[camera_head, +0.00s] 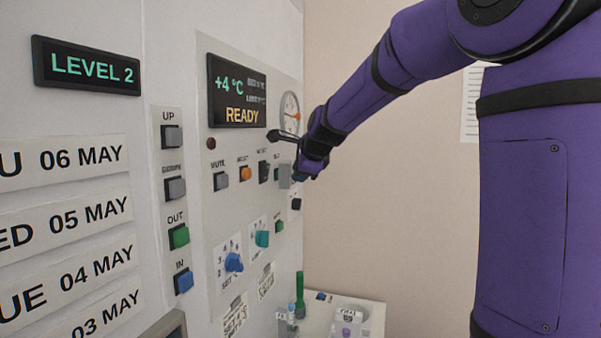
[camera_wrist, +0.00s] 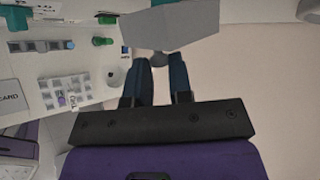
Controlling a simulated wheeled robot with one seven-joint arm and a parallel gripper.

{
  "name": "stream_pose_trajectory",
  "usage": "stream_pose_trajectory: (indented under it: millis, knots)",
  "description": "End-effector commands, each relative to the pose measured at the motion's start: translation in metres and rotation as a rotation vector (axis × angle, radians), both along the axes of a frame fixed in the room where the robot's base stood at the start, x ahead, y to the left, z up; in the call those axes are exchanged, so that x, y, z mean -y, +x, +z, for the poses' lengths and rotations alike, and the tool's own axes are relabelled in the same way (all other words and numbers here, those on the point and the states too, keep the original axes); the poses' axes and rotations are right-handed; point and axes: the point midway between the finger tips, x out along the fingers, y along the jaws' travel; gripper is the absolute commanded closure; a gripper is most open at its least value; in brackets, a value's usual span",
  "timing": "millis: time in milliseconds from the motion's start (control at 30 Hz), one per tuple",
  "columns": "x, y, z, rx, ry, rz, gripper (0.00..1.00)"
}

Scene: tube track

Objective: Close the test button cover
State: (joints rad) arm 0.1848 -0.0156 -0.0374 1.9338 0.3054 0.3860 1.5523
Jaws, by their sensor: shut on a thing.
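The test button cover is a grey plate on the right part of the control panel. It shows small in the head view (camera_head: 285,174) and large at the top of the wrist view (camera_wrist: 172,27). My gripper (camera_wrist: 160,66) is shut on this knob. In the head view my gripper (camera_head: 296,169) is at the panel's right side, partly hidden by my wrist. The cover's exact angle and the button behind it cannot be made out.
The panel has a READY display (camera_head: 237,92), a gauge (camera_head: 290,112), an orange button (camera_head: 246,174), a blue knob (camera_head: 233,262) and a teal knob (camera_head: 262,239) near my gripper. A white bench (camera_head: 365,314) with a tube and small containers stands below.

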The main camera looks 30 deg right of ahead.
Motion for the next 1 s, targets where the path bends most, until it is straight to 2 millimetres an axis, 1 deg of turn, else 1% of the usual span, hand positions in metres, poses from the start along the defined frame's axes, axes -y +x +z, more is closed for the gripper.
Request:
stream_pose_trajectory:
  millis: [533,567,600,633,667,1000]
  knots:
    - [0.0003,0.0002,0.0001,0.0,0.0,-0.013,1.0]
    - [0.0003,0.0002,0.0001,0.0,0.0,-0.013,0.73]
    - [0.0003,0.0002,0.0001,0.0,0.0,-0.013,0.64]
    - [0.0003,0.0002,0.0001,0.0,0.0,-0.013,0.57]
    - [0.0003,0.0002,0.0001,0.0,0.0,-0.013,0.54]
    - [-0.0001,-0.0025,0.0025,0.0,0.0,-0.013,0.54]
